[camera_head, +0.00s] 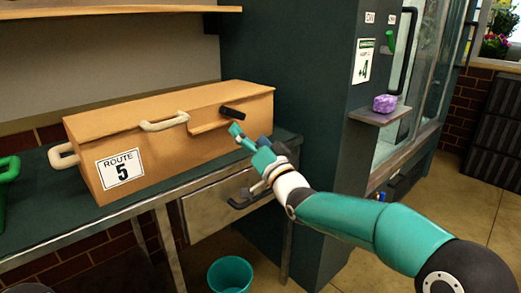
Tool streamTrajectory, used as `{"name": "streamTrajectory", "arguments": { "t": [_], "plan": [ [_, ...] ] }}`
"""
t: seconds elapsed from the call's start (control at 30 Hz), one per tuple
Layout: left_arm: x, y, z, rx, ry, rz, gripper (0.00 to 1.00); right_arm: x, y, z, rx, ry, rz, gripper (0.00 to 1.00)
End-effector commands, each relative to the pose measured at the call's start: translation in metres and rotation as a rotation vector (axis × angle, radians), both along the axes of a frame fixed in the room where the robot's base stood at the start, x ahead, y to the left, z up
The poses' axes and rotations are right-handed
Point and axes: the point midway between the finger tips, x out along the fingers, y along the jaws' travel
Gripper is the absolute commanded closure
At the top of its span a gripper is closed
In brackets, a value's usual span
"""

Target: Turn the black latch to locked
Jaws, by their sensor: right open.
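The black latch (232,113) sits on the front upper right of a long tan case (185,140) marked "ROUTE 5". The latch lies tilted slightly, its right end lower. My right gripper (236,132) is just below and in front of the latch, with its teal fingers pointing up and left. It is open and appears apart from the latch, though the gap is hard to judge. My left gripper is not in view.
The case stands on a dark green bench (45,210) with a drawer (215,208) below. A teal bucket (230,275) is on the floor. A small shelf (380,115) holding a purple block (385,103) juts from the dark cabinet (300,85) at right. A green object (8,180) is at far left.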

Motion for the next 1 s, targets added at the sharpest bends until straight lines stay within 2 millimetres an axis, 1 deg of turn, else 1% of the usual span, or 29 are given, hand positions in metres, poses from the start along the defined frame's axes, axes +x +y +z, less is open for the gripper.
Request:
{"name": "streamTrajectory", "arguments": {
  "t": [0.03,0.2,0.33,0.5,0.87,0.93,1.0],
  "plan": [
    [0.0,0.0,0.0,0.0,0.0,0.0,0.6,-0.008,-0.005,-0.003,0.0,0.001,-0.002,0.0],
    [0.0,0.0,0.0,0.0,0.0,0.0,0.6,-0.029,-0.015,-0.012,-0.001,0.002,-0.001,0.0],
    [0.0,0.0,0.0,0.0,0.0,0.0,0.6,-0.04,-0.021,-0.016,-0.001,0.001,-0.001,0.0],
    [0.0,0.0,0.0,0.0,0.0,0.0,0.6,-0.046,-0.023,-0.019,-0.001,0.001,-0.001,0.0],
    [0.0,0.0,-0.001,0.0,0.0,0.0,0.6,-0.046,-0.023,-0.019,0.01,0.009,0.005,0.0],
    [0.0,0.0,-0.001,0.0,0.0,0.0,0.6,-0.047,-0.019,-0.023,0.02,0.03,0.028,0.0],
    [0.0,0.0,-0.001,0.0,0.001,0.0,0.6,-0.054,-0.008,-0.036,0.005,0.068,0.079,0.0]
  ]
}}
